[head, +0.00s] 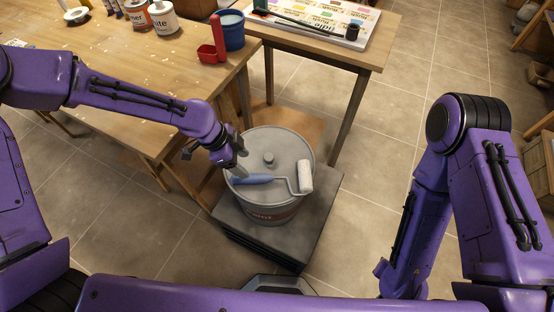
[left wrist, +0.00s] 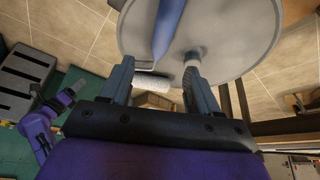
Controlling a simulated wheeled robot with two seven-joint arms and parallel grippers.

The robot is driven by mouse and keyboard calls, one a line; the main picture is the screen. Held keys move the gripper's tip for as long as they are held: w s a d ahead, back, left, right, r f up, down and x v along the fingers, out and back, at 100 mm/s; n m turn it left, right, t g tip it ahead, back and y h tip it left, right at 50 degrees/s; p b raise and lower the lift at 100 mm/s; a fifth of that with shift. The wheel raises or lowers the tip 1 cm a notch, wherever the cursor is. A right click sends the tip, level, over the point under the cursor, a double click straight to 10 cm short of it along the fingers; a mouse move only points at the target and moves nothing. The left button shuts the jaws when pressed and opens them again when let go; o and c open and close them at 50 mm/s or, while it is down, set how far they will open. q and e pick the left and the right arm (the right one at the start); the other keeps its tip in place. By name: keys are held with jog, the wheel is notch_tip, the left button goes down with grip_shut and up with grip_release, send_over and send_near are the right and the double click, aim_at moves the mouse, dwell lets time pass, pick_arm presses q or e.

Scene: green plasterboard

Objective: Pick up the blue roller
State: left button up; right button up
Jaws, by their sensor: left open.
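The blue roller has a blue handle (head: 258,179) and a white roller head (head: 305,177). It lies on the grey lid of a round bucket (head: 275,145). My left gripper (head: 232,167) is open at the handle's left end, close above the lid. In the left wrist view the blue handle (left wrist: 168,30) runs up between and beyond the two open fingers (left wrist: 160,65), with the white head (left wrist: 152,83) lower down. I cannot tell whether the fingers touch it. My right arm hangs at the right; its gripper seems to show small in the left wrist view (left wrist: 76,88).
The bucket stands on a dark grey platform (head: 312,225). A wooden workbench (head: 120,95) at left holds paint cans and a blue cup (head: 232,30) with a red holder. A small table (head: 375,55) with a colour chart stands behind. Tiled floor is clear right of the bucket.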

aim_at(259, 176)
pick_arm(q)
jog(key=shift+w+f, duration=0.1)
jog(key=shift+f, duration=0.15)
jog(key=p+x, duration=0.2)
jog(key=x, duration=0.7)
jog(key=shift+d+f, duration=0.15)
jog(key=shift+d, duration=0.1)
grip_shut()
jog(key=shift+w, duration=0.1)
